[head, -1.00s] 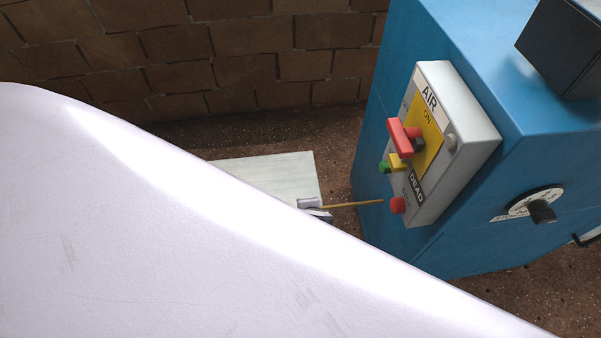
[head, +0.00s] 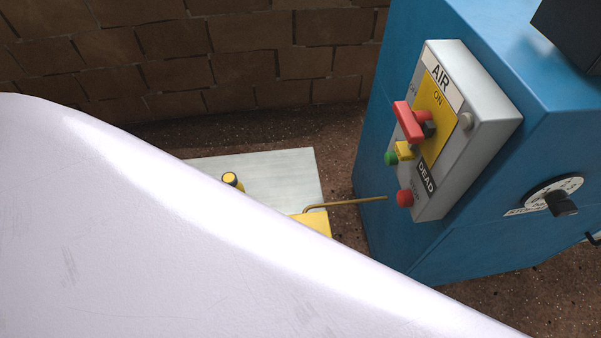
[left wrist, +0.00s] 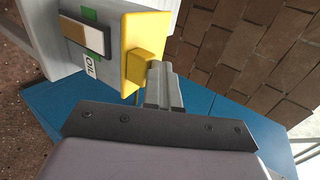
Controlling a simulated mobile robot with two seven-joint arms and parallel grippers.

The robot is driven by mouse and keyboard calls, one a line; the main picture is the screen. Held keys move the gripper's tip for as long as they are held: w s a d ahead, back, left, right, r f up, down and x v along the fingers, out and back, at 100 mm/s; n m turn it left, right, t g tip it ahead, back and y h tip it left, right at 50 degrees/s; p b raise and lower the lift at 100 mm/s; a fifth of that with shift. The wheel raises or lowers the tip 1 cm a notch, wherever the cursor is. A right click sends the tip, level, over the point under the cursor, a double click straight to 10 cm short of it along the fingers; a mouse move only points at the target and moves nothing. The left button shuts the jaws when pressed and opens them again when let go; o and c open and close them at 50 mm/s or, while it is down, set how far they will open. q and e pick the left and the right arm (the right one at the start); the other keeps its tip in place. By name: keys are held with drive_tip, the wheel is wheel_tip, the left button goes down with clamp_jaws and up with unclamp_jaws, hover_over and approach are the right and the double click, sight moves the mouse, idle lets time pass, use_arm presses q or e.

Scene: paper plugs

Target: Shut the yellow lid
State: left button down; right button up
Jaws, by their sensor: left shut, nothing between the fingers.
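The yellow lid (left wrist: 133,38) shows in the left wrist view as a flat plate across the end of a grey box (left wrist: 88,62) with a green OIL label. A yellow block (left wrist: 142,68) sticks out from the lid. My left gripper (left wrist: 158,72) is shut and empty, with its fingertips close beside this block; I cannot tell whether they touch it. In the head view a yellow piece (head: 314,221), likely the lid, shows past my pale arm, which hides the rest and my left gripper. My right gripper is in neither view.
A blue cabinet (head: 455,245) stands at the right, with a grey switch panel (head: 470,120). A thin brass rod (head: 345,203) reaches towards the cabinet. A pale surface (head: 280,170) bears a yellow-and-black knob (head: 230,179). A brick wall (head: 240,55) stands behind.

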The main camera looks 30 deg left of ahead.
use_arm(q)
drive_tip(key=shift+s+d+f, duration=0.1)
drive_tip(key=shift+s+f, duration=0.15)
drive_tip(key=shift+f, duration=0.1)
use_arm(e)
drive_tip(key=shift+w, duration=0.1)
use_arm(q)
drive_tip(key=shift+r, duration=0.1)
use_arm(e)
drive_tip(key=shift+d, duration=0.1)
use_arm(q)
drive_tip(key=shift+w+r+p, duration=0.1)
drive_tip(key=shift+r+p, duration=0.65)
drive_tip(key=shift+r, duration=0.05)
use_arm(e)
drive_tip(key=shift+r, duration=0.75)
